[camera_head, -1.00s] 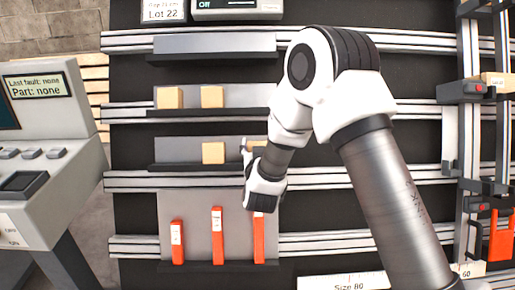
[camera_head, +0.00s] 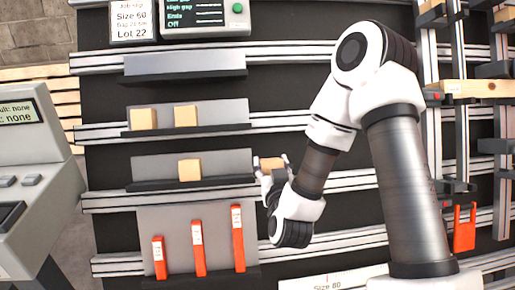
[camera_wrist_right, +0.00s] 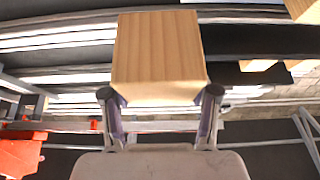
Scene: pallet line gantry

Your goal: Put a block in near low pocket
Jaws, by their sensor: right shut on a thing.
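My right gripper (camera_head: 272,170) is shut on a wooden block (camera_head: 268,162), held just right of the lower block shelf. In the right wrist view the block (camera_wrist_right: 160,55) sits between the two fingers (camera_wrist_right: 160,105) and hides part of what lies beyond. Another block (camera_head: 189,170) stands on the lower shelf (camera_head: 150,185). Two more blocks, a left one (camera_head: 143,119) and a right one (camera_head: 185,116), stand on the upper shelf. Dark brackets, among them a low one (camera_head: 455,187), are on the upright frame at the right; I cannot tell which is the near low pocket. My left gripper is out of view.
Several orange pieces (camera_head: 198,248) stand in a rack below the shelves. A wooden bar (camera_head: 465,88) spans the frame at the right, with an orange hook-like piece (camera_head: 464,228) lower down. A grey console (camera_head: 30,170) stands at the left.

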